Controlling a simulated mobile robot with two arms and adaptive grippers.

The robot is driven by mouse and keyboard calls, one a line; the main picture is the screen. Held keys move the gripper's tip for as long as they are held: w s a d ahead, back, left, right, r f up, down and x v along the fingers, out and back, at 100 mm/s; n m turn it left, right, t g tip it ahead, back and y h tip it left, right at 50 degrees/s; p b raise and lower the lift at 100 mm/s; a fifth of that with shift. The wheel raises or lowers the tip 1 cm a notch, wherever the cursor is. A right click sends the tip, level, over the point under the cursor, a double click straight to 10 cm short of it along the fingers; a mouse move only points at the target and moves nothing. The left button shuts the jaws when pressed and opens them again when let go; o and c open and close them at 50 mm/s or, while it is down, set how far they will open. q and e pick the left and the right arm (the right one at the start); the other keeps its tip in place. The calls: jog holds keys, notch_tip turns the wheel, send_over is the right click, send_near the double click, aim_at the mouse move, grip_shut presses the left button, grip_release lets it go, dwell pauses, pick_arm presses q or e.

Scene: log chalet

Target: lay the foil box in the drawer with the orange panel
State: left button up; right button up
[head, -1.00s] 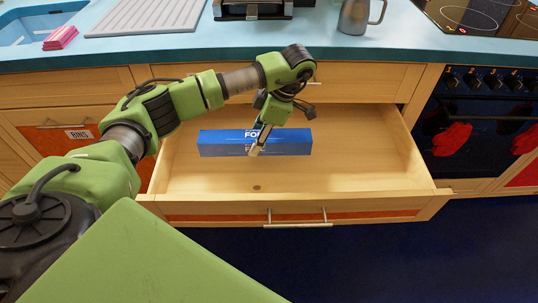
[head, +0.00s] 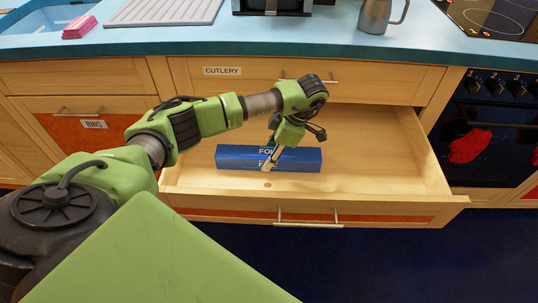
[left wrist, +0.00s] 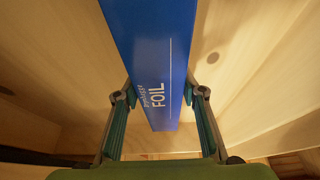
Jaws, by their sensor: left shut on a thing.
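The blue foil box (head: 235,159) is inside the open drawer, lying level and lengthwise across it. The drawer has an orange panel (head: 385,217) in its wooden front. My left gripper (head: 271,160) reaches down from above and is shut on the middle of the box. In the left wrist view the foil box (left wrist: 160,60) runs between the two fingers (left wrist: 163,115). The box is at or just above the drawer floor (head: 350,180); I cannot tell whether it touches. My right gripper is not in view.
The drawer floor around the box is bare. A cutlery drawer (head: 220,71) is shut above, under the blue worktop (head: 200,47). A bins front (head: 92,124) is at left, an oven (head: 490,130) with a red mitt at right. A metal jug (head: 373,15) stands on the worktop.

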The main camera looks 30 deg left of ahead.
pick_arm(q)
jog(key=o, duration=1.2)
jog(key=shift+o, duration=0.2)
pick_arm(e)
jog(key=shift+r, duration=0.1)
pick_arm(q)
jog(key=shift+r, duration=0.25)
jog(key=p+v, duration=0.1)
jog(key=v, duration=0.6)
jog(key=shift+w+r, duration=0.15)
jog(key=p+v, duration=0.1)
jog(key=v, duration=0.2)
jog(key=shift+d+r, duration=0.1)
jog(key=shift+r, duration=0.15)
jog(key=shift+d+r, duration=0.15)
jog(key=shift+r, duration=0.25)
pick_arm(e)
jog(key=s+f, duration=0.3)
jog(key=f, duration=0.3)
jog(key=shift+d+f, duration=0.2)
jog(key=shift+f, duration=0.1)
pick_arm(q)
jog(key=shift+w, duration=0.1)
